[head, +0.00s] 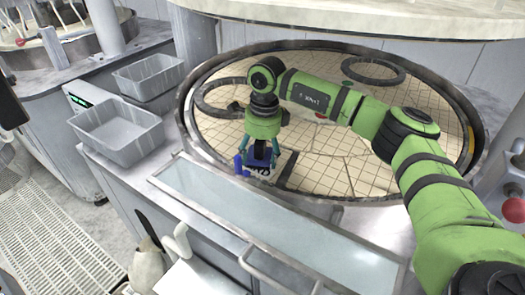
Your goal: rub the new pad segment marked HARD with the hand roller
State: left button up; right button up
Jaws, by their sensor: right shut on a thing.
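A large round platen (330,190) carries a cream pad with a grid of lines. My right arm reaches in from the right, and my right gripper (259,152) points down over the platen's near left part. It is shut on the hand roller (240,165), of which blue parts show between and beside the fingers. The roller is low, at or just above the pad; contact cannot be told. Dark lettering (262,171) shows just below it, partly covered and too small to read fully. The new segment's outline is not clear. My left gripper is not in view.
Two dark rings (373,70) (222,95) lie on the pad. A long shallow glass-like tray (240,213) runs along the front edge. Two grey bins (118,132) (148,75) stand at the left. A red knob (513,210) is at the right edge.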

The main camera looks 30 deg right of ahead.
jog(key=shift+w+a, duration=0.4)
jog(key=shift+a, duration=0.1)
jog(key=shift+w+d, duration=0.1)
jog(key=shift+w, duration=0.35)
jog(key=shift+w+d, duration=0.35)
jog(key=shift+d, duration=0.3)
jog(key=shift+w+d, duration=0.35)
jog(key=shift+d, duration=0.35)
jog(key=shift+w+d, duration=0.35)
jog(key=shift+d, duration=0.3)
jog(key=shift+w+d+f, duration=0.1)
jog(key=shift+w+d, duration=0.25)
jog(key=shift+d, duration=0.25)
jog(key=shift+w+d, duration=0.3)
jog(key=shift+d, duration=0.25)
jog(key=shift+d+r+p, duration=0.15)
jog(key=shift+r+p, duration=0.45)
jog(key=shift+r, duration=0.15)
jog(key=shift+r+p, duration=1.75)
jog(key=shift+r, duration=0.55)
